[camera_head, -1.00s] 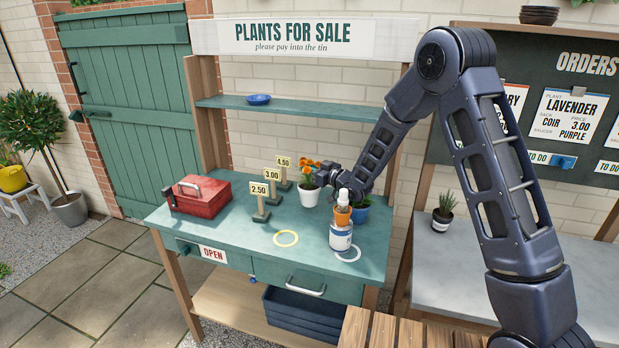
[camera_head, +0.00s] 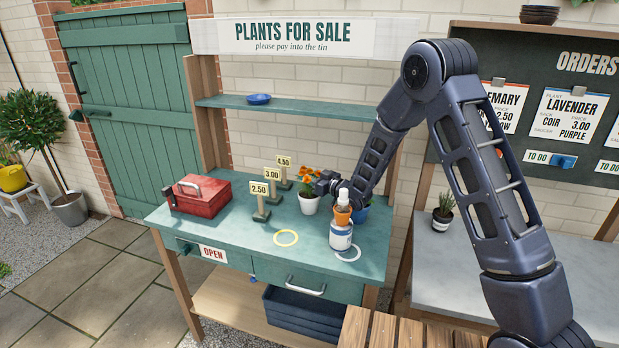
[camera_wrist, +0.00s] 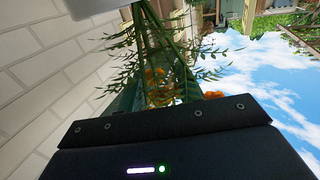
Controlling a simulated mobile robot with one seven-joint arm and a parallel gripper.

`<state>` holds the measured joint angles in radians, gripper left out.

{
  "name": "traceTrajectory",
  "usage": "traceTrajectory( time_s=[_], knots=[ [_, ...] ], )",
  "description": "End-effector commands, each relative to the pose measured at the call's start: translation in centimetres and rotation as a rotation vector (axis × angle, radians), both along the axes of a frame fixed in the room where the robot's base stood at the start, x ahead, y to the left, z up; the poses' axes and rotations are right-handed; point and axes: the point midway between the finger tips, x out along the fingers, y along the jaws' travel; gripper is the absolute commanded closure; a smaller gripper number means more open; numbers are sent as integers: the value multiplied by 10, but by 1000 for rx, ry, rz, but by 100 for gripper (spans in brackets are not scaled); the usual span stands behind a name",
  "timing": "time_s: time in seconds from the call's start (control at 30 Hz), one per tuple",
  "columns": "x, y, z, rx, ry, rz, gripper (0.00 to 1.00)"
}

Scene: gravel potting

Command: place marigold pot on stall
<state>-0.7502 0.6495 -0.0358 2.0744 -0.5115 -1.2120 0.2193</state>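The marigold pot (camera_head: 309,204) is a white pot with orange flowers and green leaves, at or just above the back of the green stall counter (camera_head: 215,235). It looks upright, right of the 4.50 price sign (camera_head: 284,161). My gripper (camera_head: 323,184) reaches it from the right and appears shut on it; the fingers are mostly hidden. In the wrist view, a pale piece of the pot (camera_wrist: 95,8) shows at the top edge, with leaves and orange flowers hanging into the picture above my gripper's dark body. I cannot tell whether the pot's base touches the counter.
Signs 3.00 (camera_head: 272,174) and 2.50 (camera_head: 260,189), then a red cash tin (camera_head: 200,195), stand left. The yellow ring (camera_head: 286,238) is empty.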

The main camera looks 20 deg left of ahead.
Motion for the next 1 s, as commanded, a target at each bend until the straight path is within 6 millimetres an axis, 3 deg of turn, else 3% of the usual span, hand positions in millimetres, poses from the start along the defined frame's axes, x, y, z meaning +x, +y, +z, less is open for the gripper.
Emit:
traceTrajectory(
  time_s=[0.27, 0.8, 1.0],
  knots=[
    [-1, -5, 3, 0, 1, -1, 65],
    [-35, -92, 3, -1, 1, -3, 65],
    [-42, -108, 3, 1, 0, -1, 65]
  ],
)
